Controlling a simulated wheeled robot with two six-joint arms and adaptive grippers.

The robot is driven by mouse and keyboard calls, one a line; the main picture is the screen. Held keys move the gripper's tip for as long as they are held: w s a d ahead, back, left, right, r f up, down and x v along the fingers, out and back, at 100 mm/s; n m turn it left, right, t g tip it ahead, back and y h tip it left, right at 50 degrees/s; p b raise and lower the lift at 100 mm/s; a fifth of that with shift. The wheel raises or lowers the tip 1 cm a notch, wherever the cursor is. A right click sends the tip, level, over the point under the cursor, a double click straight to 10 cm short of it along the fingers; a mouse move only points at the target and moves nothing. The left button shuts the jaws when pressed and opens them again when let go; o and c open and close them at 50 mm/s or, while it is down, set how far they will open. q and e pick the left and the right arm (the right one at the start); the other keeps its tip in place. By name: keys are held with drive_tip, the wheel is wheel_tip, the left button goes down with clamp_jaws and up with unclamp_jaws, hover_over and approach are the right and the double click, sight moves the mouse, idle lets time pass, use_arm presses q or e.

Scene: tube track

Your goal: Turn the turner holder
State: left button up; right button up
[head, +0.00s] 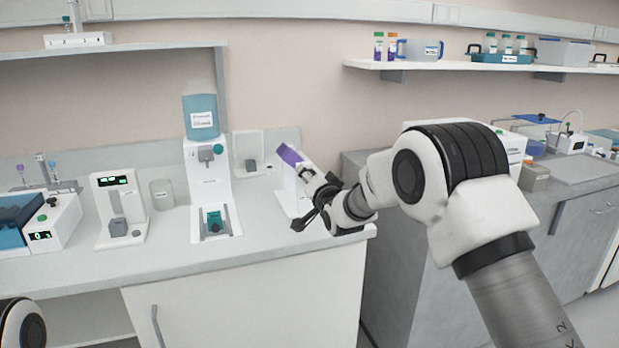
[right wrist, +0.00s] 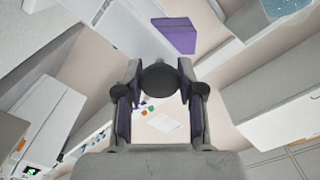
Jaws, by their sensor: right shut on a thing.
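The turner holder (head: 290,155) is at the right end of the left counter, tilted on a white upright stand (head: 289,190). Its end is purple, and this purple block also shows at the top of the right wrist view (right wrist: 175,36). My right gripper (head: 310,208) is at the stand's right side. In the right wrist view, its two fingers are on either side of a dark round knob (right wrist: 160,77), and it is shut on this. The gripper and wrist hide part of the stand. Only a piece of my left arm shows at the lower left; its gripper is out of view.
A white dispenser with a blue tank (head: 201,118) stands left of the holder. Further left are a clear beaker (head: 161,194), a small device with a display (head: 118,208) and a blue-lidded machine (head: 40,225). The counter's front strip (head: 150,255) is clear.

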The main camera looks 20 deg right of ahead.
drive_tip(key=shift+m, duration=1.9)
drive_tip(key=o, duration=1.2)
drive_tip(key=shift+c, duration=0.2)
drive_tip(key=s, duration=1.2)
drive_tip(key=shift+d, duration=0.2)
